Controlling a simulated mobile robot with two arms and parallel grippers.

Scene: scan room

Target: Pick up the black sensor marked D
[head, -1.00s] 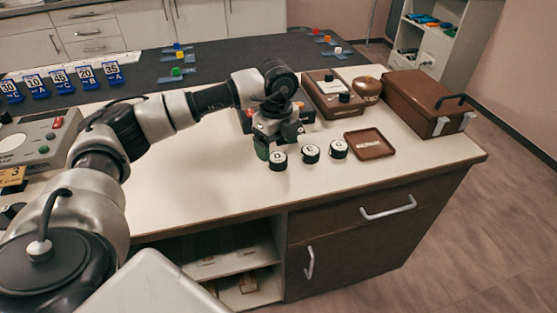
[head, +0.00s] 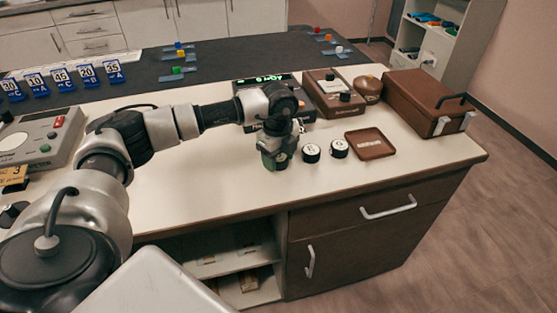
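The black sensor with a white marked top (head: 281,157), the leftmost of three in a row, is mostly hidden by my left gripper (head: 276,163). Its letter cannot be read now; in the earlier view it looks like a D. My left gripper points down at it, with its fingers low around or beside it. I cannot tell whether they are open or shut on it. Two more black sensors, a middle one (head: 311,153) and a right one (head: 339,148), stand to the right, apart from the gripper. My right gripper is not in view.
A brown tray (head: 388,147) lies right of the sensors. Behind stand a device with a green display (head: 262,80), a brown box with a black knob (head: 322,103), a round brown pot (head: 367,91) and a large brown case (head: 420,92). The counter in front is clear.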

